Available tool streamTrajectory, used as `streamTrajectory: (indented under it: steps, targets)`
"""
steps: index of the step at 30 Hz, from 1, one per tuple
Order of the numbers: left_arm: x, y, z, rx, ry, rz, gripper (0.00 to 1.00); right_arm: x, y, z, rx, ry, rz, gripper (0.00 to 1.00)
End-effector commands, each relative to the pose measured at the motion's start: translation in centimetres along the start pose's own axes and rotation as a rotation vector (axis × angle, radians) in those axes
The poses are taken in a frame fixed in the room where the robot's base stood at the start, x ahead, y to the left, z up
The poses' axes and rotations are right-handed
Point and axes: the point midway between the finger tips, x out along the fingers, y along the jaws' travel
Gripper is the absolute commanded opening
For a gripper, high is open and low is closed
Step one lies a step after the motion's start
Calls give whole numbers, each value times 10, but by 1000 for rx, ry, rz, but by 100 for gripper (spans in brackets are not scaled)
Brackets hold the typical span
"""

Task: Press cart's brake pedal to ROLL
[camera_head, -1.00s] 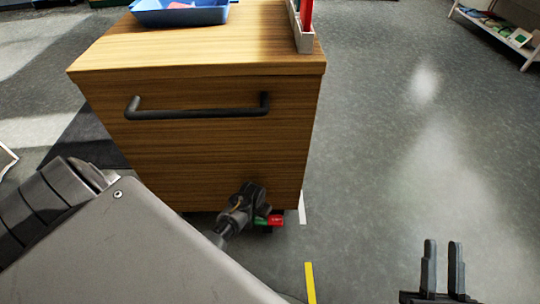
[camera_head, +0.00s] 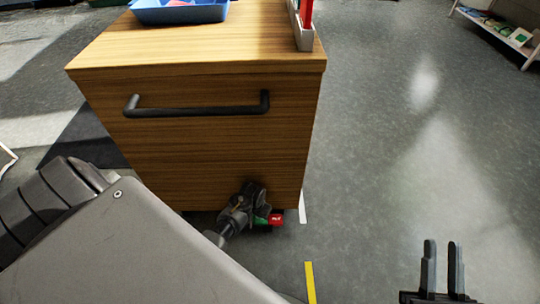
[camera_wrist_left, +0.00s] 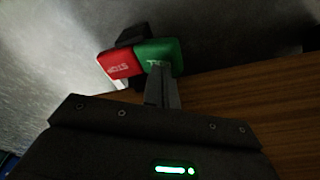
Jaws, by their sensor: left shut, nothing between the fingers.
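The wooden cart (camera_head: 225,150) stands ahead with its dark handle (camera_head: 195,111) facing me. Its brake pedal (camera_head: 277,219) sticks out low at the cart's bottom edge, with a green half on the left and a red half on the right. In the left wrist view the red half (camera_wrist_left: 119,65) bears white letters that look like STOP, and the green half (camera_wrist_left: 160,54) is partly covered by my fingertips. My left gripper (camera_head: 256,212) is shut and empty, its tips at the green half, seemingly touching it. My right gripper (camera_head: 442,250) is open and empty, away at the lower right.
A blue tray (camera_head: 180,14) and a grey holder (camera_head: 302,38) with a red item stand on the cart top. Yellow (camera_head: 310,282) and white (camera_head: 302,207) tape strips mark the floor. A low shelf (camera_head: 497,33) stands far right. The floor right of the cart is clear.

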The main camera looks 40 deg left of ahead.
Motion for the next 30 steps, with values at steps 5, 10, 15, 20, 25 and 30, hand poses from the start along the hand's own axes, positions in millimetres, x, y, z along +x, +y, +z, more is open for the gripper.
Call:
streamTrajectory:
  steps: [5,10,15,20,25,30]
  targets:
    - [3,0,0,0,0,0,0,-1,0,2,0,0,0,25]
    - [6,0,1,0,0,0,0,-2,0,3,0,0,0,25]
    - [8,0,1,0,0,0,0,-3,0,5,0,0,0,25]
    - [11,0,1,0,0,0,0,-3,0,6,0,0,0,25]
    - [13,0,2,0,0,0,0,-4,0,8,0,0,0,25]
    - [16,0,2,0,0,0,0,-5,0,9,0,0,0,25]
